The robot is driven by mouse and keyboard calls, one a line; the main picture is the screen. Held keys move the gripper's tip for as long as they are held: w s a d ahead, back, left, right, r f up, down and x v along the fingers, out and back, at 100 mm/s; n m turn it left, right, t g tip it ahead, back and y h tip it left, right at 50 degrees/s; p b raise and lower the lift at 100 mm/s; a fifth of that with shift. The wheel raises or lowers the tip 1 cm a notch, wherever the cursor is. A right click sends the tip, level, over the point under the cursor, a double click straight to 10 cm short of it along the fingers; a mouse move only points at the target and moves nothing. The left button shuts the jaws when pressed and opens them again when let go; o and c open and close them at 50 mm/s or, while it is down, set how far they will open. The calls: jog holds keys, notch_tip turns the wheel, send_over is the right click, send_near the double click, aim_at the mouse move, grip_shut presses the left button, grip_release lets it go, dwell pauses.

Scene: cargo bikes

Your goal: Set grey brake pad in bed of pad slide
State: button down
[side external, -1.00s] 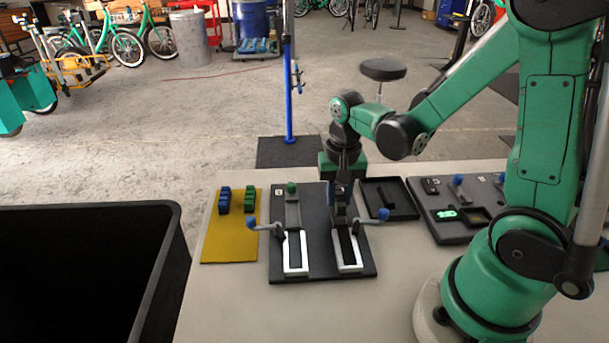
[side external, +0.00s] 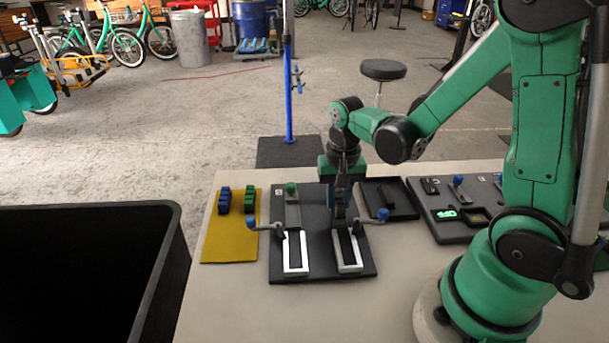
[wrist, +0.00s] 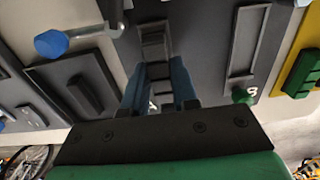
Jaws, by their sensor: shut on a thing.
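My gripper (side external: 338,212) points down over the far part of the right-hand pad slide on the dark board. In the wrist view its blue fingers (wrist: 160,85) are shut on a grey piece, apparently the grey brake pad (wrist: 161,92), mostly hidden between them. In the side view the fingers hide that piece. The right slide's white-framed bed (side external: 347,250) lies just nearer the camera than the fingertips. Its blue-knobbed lever (side external: 383,214) stands to the right and also shows in the wrist view (wrist: 52,43). I cannot tell whether the held piece touches the slide.
The left slide (side external: 295,253) has a green knob at its far end. A yellow mat (side external: 222,248) at left carries a blue and a green ribbed block. A black tray (side external: 405,212) with a dark bar and another fixture board (side external: 455,236) stand right. A large black bin (side external: 165,270) is front left.

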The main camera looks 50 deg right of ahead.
aim_at(339, 198)
jog(key=shift+f, duration=0.55)
jog(key=c, duration=0.6)
grip_release()
jog(key=shift+r, duration=2.65)
jog(key=shift+a+r, duration=0.15)
jog(key=shift+r, duration=0.15)
jog(key=a+r+n+t, duration=0.6)
jog(key=n+t, duration=0.1)
jog(key=n, duration=0.2)
jog(key=shift+s+r, duration=0.2)
jog(key=shift+s, duration=0.15)
